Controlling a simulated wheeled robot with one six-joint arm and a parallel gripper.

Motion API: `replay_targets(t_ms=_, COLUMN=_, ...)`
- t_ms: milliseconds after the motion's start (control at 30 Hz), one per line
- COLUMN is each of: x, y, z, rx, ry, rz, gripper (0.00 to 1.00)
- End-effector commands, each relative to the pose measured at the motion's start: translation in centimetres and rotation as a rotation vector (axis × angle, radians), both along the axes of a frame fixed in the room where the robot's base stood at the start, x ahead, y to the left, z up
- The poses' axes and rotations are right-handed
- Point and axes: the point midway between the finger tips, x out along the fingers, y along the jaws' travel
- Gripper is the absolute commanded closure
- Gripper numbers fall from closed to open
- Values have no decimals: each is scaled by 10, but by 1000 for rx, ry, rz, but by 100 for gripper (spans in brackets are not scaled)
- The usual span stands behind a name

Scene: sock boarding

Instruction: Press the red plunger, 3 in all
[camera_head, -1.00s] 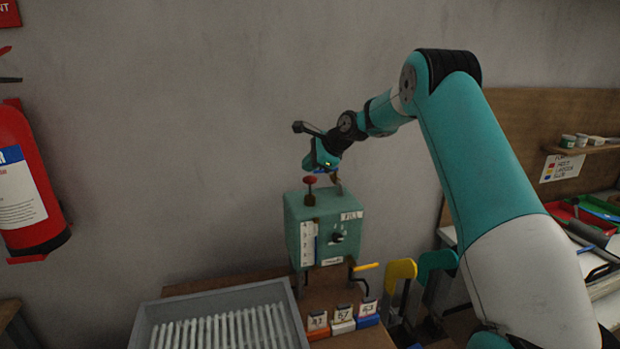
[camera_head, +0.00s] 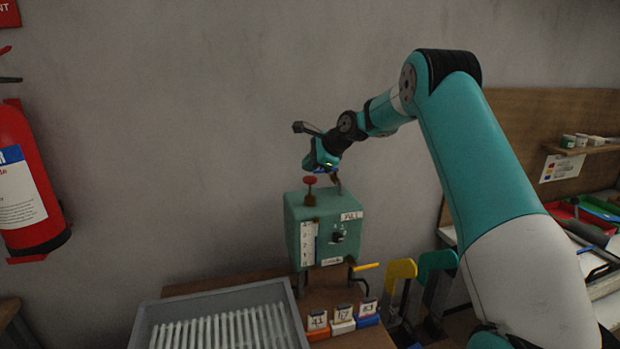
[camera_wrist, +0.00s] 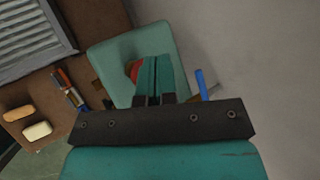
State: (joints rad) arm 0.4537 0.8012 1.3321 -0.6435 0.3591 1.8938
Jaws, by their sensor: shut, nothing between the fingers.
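The red plunger (camera_head: 310,181) stands upright on top of a green box (camera_head: 324,226) marked FILL, with its red knob up on a thin stem. In the wrist view the knob (camera_wrist: 132,71) shows partly, behind my fingers. My gripper (camera_head: 322,172) is above the box, close over the plunger and slightly to its right. In the wrist view my gripper (camera_wrist: 154,62) is shut with nothing in it. I cannot tell whether the fingertips touch the knob. The box front carries a white scale strip (camera_head: 308,244), a dark knob (camera_head: 338,236) and a yellow-handled lever (camera_head: 366,267).
A grey tray (camera_head: 222,293) of white rods lies at the front left. Several small numbered blocks (camera_head: 342,326) sit before the box. Yellow and green stands (camera_head: 402,268) are at its right. A red fire extinguisher (camera_head: 28,185) hangs at the left. A grey wall is behind.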

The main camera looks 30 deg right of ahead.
Motion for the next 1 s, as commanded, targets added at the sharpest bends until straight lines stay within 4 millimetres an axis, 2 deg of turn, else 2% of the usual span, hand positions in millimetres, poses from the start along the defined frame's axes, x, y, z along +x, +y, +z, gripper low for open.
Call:
replay_targets(t_ms=300, x=0, y=0, z=-8, rx=0, ry=1, rz=1, gripper=100)
replay_targets(t_ms=1000, x=0, y=0, z=-12, rx=0, ry=0, rz=0, gripper=100)
